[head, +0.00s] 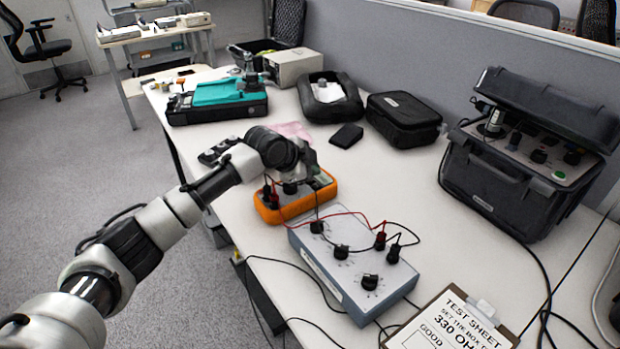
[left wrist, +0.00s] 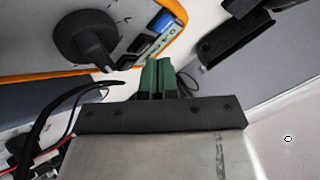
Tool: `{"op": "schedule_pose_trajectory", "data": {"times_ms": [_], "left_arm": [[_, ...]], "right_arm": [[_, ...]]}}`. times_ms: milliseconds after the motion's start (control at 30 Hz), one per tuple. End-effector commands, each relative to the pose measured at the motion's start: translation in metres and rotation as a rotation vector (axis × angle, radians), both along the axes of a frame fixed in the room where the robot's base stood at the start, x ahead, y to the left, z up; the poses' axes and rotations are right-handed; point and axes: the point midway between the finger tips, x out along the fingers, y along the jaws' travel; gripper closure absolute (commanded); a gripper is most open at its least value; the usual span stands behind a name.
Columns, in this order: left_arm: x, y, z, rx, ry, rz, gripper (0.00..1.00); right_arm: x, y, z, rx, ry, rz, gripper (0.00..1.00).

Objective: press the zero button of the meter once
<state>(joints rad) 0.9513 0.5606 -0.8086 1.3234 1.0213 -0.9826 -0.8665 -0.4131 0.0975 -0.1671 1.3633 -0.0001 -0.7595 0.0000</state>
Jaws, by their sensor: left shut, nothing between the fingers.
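The meter (head: 322,190) is an orange-edged handheld unit lying on the white table, with leads plugged into its near left end. My left gripper (head: 306,168) is over the meter and hides much of its face. In the left wrist view the meter (left wrist: 125,55) shows a big black dial (left wrist: 82,35) and a row of small buttons, one of them blue (left wrist: 162,22). My left gripper's green fingertips (left wrist: 158,66) are together, empty, close to this row. I cannot tell whether they touch the meter, nor read which button is zero. My right gripper is not in view.
A grey resistance box (head: 350,262) with knobs and red and black leads sits in front of the meter. A clipboard (head: 455,322) lies at the front right. A black instrument case (head: 500,190) stands open at right. A black pouch (head: 402,118) lies farther back.

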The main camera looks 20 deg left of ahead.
Motion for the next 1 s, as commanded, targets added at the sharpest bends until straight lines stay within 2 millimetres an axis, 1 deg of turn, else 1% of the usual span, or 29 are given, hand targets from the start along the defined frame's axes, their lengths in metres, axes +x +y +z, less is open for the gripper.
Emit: {"op": "schedule_pose_trajectory", "data": {"times_ms": [167, 567, 1000], "left_arm": [[-0.0001, -0.0001, -0.0016, 0.000, 0.000, 0.000, 1.00], [-0.0001, 0.0000, -0.0030, 0.000, 0.000, 0.000, 1.00], [-0.0001, -0.0001, -0.0084, 0.000, 0.000, 0.000, 1.00]], "right_arm": [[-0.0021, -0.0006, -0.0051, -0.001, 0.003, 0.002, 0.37], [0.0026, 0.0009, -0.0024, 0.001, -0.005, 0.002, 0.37], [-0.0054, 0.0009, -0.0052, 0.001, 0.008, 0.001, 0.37]]}}
